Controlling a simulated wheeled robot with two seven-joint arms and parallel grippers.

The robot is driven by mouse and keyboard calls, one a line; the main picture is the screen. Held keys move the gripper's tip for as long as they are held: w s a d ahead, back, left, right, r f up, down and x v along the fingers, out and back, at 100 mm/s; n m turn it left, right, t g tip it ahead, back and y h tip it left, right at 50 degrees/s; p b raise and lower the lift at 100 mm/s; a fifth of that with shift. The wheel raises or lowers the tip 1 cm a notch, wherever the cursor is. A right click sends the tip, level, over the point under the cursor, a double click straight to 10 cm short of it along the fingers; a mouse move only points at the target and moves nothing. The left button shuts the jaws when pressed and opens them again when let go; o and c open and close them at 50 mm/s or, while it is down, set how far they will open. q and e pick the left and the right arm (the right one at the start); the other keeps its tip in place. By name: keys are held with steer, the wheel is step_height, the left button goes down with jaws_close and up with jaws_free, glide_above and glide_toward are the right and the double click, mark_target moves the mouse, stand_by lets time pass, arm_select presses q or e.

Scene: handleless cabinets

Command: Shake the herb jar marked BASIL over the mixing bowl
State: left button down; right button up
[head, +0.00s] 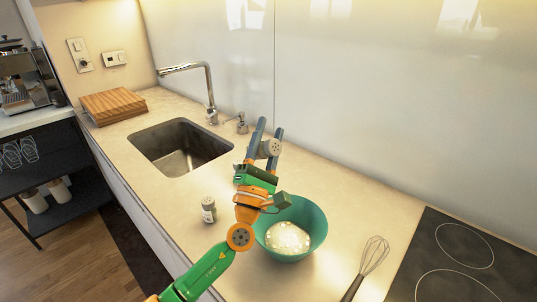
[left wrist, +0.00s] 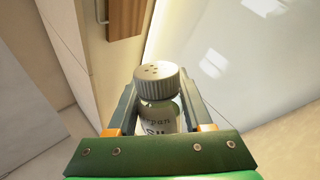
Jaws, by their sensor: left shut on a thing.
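My left gripper (head: 267,138) is shut on a small jar (head: 273,147) with a grey perforated cap, held above the far left side of the bowl. The teal mixing bowl (head: 316,232) stands on the counter with a pale whitish content inside. My gripper and forearm cover part of its left rim. My right gripper is not in view.
A second small jar with a grey cap (head: 208,210) stands on the counter left of the bowl. A whisk (head: 372,258) lies to the right, by the black hob (head: 462,262). A sink (head: 180,148), a tap (head: 208,88) and a wooden board (head: 113,104) are farther left.

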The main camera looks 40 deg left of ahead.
arm_select(q)
steer(key=m+h+b, duration=0.1)
steer(key=m, duration=0.1)
steer(key=m+t+h+b, duration=0.1)
steer(key=h, duration=0.1)
steer(key=shift+s+a+f+m, duration=0.1)
steer(key=shift+f+m, duration=0.05)
steer(key=shift+m, duration=0.25)
steer(key=s+d+f+m+g+h+b, duration=0.1)
steer(key=d+m+g+h+b, duration=0.3)
steer(key=m+h+b, duration=1)
steer(key=shift+d+f+m+h, duration=0.25)
steer(key=shift+d+m+h, duration=1.45)
steer(key=shift+m, duration=2)
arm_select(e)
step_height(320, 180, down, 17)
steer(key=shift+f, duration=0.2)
arm_select(q)
steer(key=shift+a, duration=0.25)
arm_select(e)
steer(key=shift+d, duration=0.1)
arm_select(q)
steer(key=shift+b, duration=0.45)
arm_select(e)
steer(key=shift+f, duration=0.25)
